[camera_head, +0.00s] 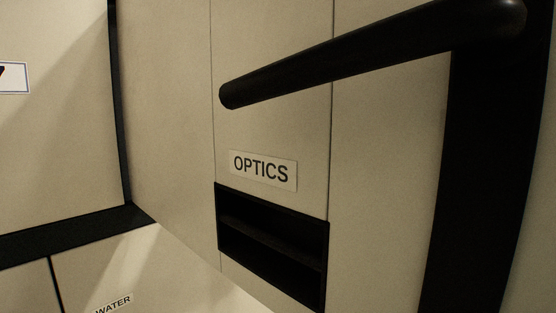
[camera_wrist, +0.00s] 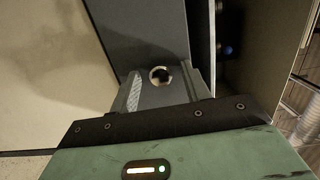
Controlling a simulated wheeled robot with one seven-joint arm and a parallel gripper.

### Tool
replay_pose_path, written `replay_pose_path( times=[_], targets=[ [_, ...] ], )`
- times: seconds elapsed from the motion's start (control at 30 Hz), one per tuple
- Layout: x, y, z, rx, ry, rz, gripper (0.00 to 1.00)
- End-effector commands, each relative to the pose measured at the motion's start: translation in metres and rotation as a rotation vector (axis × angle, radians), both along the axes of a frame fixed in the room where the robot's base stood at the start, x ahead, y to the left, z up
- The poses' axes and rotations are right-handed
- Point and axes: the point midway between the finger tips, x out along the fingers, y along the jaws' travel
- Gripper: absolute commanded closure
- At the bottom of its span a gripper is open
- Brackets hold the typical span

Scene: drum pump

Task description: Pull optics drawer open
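In the head view the optics drawer (camera_head: 272,125) is a narrow beige front between two seams, with a printed OPTICS label (camera_head: 263,171). Its front looks flush with the panels beside it. Below the label is a black recessed handle slot (camera_head: 270,243) with nothing in it. My gripper does not show in the head view. In the wrist view my gripper (camera_wrist: 165,85) has its two grey fingers apart, with a round dark opening between them. A dark grey surface (camera_wrist: 140,30) lies beyond the fingers; I cannot tell what it belongs to.
A thick black bar (camera_head: 350,60) crosses in front of the cabinet above the label and joins a dark upright (camera_head: 485,180). A WATER-labelled panel (camera_head: 125,265) is at lower left. The wrist view shows a dark gap (camera_wrist: 232,50) at the right.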

Motion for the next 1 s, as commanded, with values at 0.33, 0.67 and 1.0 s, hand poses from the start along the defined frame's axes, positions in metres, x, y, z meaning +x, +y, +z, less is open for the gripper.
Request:
replay_pose_path(
  times=[0.33,0.67,1.0],
  targets=[
    [-0.004,-0.009,-0.001,0.001,-0.002,-0.003,0.53],
    [-0.039,-0.063,-0.004,-0.001,-0.001,-0.004,0.53],
    [-0.077,-0.120,-0.002,0.000,-0.001,-0.004,0.53]
  ],
)
